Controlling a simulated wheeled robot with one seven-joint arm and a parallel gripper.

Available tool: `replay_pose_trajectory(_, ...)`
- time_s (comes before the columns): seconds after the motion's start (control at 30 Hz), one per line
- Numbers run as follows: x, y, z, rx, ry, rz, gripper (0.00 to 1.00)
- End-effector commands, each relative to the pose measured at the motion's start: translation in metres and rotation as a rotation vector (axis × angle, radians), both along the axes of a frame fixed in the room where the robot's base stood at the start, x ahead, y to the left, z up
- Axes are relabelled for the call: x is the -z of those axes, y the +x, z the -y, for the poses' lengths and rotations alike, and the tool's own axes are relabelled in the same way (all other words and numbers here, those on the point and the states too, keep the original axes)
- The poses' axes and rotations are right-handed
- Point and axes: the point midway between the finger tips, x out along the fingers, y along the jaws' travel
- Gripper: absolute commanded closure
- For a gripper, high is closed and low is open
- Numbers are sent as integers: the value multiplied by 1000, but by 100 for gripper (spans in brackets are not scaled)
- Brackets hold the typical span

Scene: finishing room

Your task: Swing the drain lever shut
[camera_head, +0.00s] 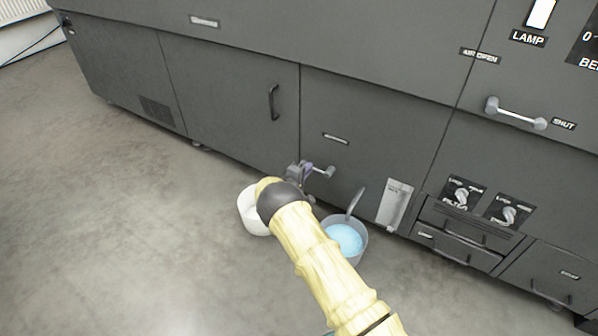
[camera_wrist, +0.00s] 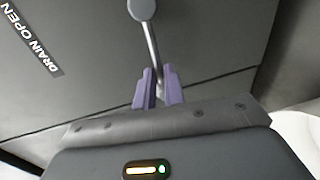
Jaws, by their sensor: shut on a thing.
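The drain lever (camera_wrist: 151,45) is a thin grey metal bar with a round knob at its end, low on the dark cabinet front. In the wrist view its bar runs down between the purple fingers of my gripper (camera_wrist: 159,88), which are shut on it. In the head view the lever's knob end (camera_head: 328,172) sticks out to the right of my gripper (camera_head: 306,170). My arm hides the rest of the lever there. A "DRAIN OPEN" label (camera_wrist: 32,42) shows on the panel at upper left in the wrist view.
A white bucket (camera_head: 246,208) stands on the floor left of my arm, partly hidden. A grey bucket (camera_head: 360,245) with blue liquid stands right of it. The cabinet has a door handle (camera_head: 273,102) and an upper bar handle (camera_head: 515,114). Floor at left is clear.

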Motion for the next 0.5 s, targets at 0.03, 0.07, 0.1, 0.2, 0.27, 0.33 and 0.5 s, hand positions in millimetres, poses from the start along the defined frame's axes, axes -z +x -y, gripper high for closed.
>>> replay_pose_trajectory(0.03,4,-2,-1,0,-1,-9,100)
replay_pose_trajectory(0.07,4,-2,-1,0,-2,-10,100)
replay_pose_trajectory(0.1,4,-2,-1,0,-3,-10,100)
replay_pose_trajectory(0.2,4,-2,0,1,-3,-10,100)
replay_pose_trajectory(0.27,4,-2,0,1,-3,-10,100)
replay_pose_trajectory(0.33,4,-2,0,1,-3,-10,100)
replay_pose_trajectory(0.5,4,-2,1,1,-2,-9,67)
